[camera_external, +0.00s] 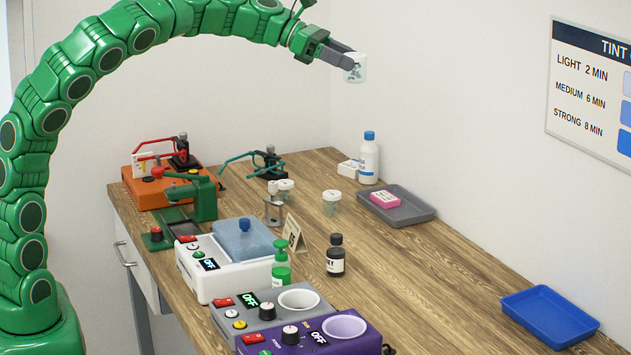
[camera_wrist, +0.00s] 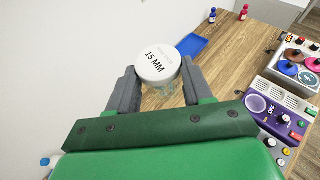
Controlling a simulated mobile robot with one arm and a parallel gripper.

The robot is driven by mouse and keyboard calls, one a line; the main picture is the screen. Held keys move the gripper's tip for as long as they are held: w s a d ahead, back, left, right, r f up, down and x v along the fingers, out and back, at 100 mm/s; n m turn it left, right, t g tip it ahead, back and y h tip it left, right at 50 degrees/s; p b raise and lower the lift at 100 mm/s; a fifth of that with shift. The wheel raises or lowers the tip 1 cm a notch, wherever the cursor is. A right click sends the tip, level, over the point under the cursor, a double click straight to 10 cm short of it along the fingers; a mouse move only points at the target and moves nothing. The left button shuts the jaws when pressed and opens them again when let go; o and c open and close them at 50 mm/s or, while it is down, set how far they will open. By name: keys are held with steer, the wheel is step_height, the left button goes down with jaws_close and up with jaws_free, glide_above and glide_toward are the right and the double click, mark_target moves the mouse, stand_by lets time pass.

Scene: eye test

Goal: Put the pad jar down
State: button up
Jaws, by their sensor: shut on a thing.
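The pad jar (camera_external: 355,73), a small clear jar with a white lid and greenish contents, is high above the table near the back wall. My gripper (camera_external: 347,60) is shut on it. In the wrist view the jar's white lid (camera_wrist: 158,62) reads "15 MM" and sits between the two grey fingers of my gripper (camera_wrist: 160,80). The jar is off any surface. The wooden table (camera_external: 440,265) is well below it.
Similar white-lidded jars (camera_external: 332,203) stand near the grey tray (camera_external: 398,215), which holds a pink block (camera_external: 385,199). A white bottle (camera_external: 369,160), dark bottle (camera_external: 336,258) and several machines (camera_external: 225,275) occupy the table. The right-centre wood is clear, left of the blue tray (camera_external: 550,317).

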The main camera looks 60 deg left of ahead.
steer(key=shift+s+a+m+g+h, duration=1.65)
steer(key=shift+a+m+g, duration=1.25)
steer(key=shift+a, duration=4.85)
step_height(320, 180, down, 31)
steer(key=shift+h, duration=0.25)
steer(key=shift+w+a+f, duration=0.2)
steer(key=shift+w+f, duration=1.3)
steer(key=shift+w, duration=0.85)
steer(key=shift+w+a+f, duration=0.2)
steer(key=shift+w+f, duration=1.35)
steer(key=shift+w, duration=0.75)
steer(key=shift+w+a+f, duration=0.2)
steer(key=shift+w+f, duration=1.3)
steer(key=shift+w, duration=0.85)
steer(key=shift+w, duration=0.1)
steer(key=shift+w+f, duration=0.1)
steer(key=shift+f, duration=0.1)
steer(key=shift+w+f, duration=0.1)
steer(key=shift+f, duration=1.55)
